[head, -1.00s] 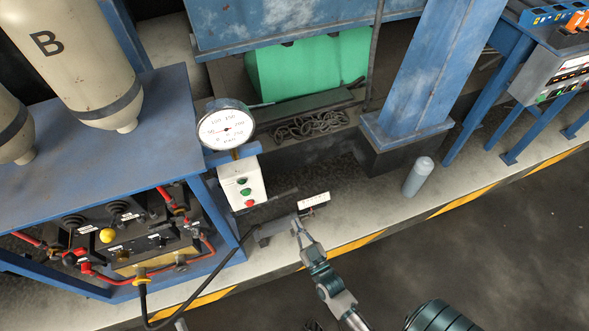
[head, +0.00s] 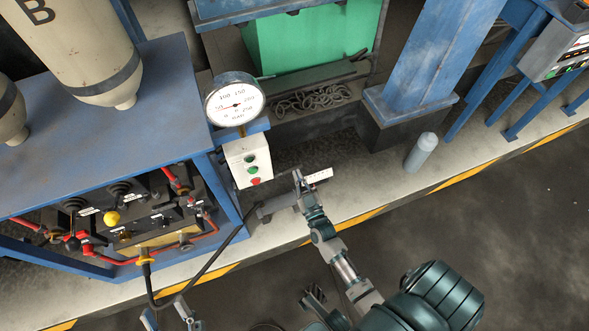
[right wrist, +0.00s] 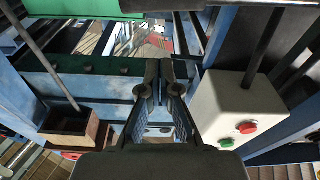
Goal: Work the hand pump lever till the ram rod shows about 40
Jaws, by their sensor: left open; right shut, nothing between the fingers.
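The hand pump (head: 276,204) is a small grey block on the pale floor strip, with a black hose beside it. A thin dark bar, seemingly its lever, lies behind it, partly hidden by my right gripper (head: 298,178). That gripper is shut and empty, just above the pump; contact with the bar cannot be told. Its closed fingers (right wrist: 160,75) fill the middle of the right wrist view. A small white marked plate (head: 319,175) is right of the fingertips, too small to read. My left gripper (head: 168,318) is open at the bottom edge. The ram rod cannot be made out.
A dial gauge (head: 235,100) has its red needle near 50. The blue bench (head: 90,130) stands left. A grey-blue cylinder (head: 421,152) stands right, with open dark floor in front.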

